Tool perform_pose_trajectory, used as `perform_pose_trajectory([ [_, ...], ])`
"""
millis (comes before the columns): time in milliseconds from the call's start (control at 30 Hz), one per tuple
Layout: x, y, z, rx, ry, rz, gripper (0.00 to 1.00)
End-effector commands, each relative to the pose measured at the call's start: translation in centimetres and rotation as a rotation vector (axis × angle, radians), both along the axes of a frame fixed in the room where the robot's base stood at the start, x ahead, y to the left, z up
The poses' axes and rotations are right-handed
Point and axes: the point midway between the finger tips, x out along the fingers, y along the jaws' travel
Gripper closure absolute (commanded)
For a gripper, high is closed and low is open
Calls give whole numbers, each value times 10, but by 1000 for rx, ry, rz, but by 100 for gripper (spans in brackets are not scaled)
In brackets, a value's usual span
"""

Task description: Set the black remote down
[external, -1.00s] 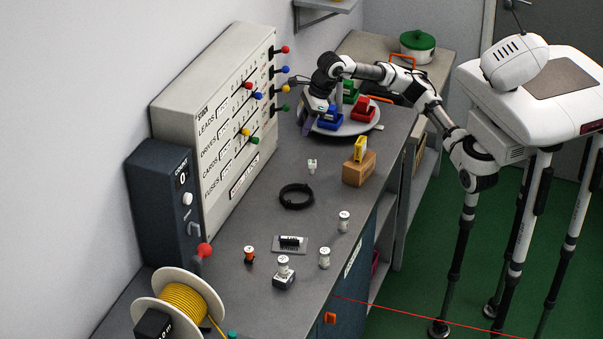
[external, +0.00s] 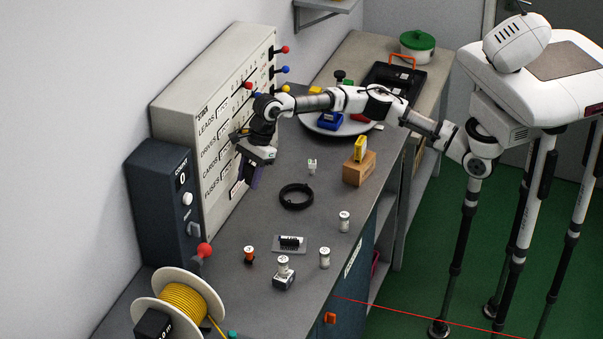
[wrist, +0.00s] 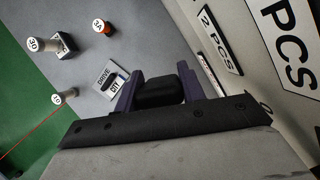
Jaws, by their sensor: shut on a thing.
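My gripper (external: 250,172) hangs above the left part of the grey bench, close in front of the tall panel. In the wrist view its two purple fingers (wrist: 158,88) are shut on a black, rounded block, which I take to be the black remote (wrist: 160,94). The remote is held clear of the bench; its far end and underside are hidden. In the external view the gripper and arm hide most of it.
A black cable coil (external: 296,196) lies right of my gripper. Nearer the front are a grey plate with a black item (external: 290,242), small labelled cylinders (external: 324,258) and a yellow spool (external: 180,302). A wooden block (external: 359,169) stands near the right edge. The panel (external: 215,120) bounds the left.

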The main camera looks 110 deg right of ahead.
Motion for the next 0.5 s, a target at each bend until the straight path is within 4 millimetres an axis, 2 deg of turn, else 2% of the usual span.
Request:
perform_pose_trajectory([
  [500, -1, 1, -83, 2, 0, 0, 83],
])
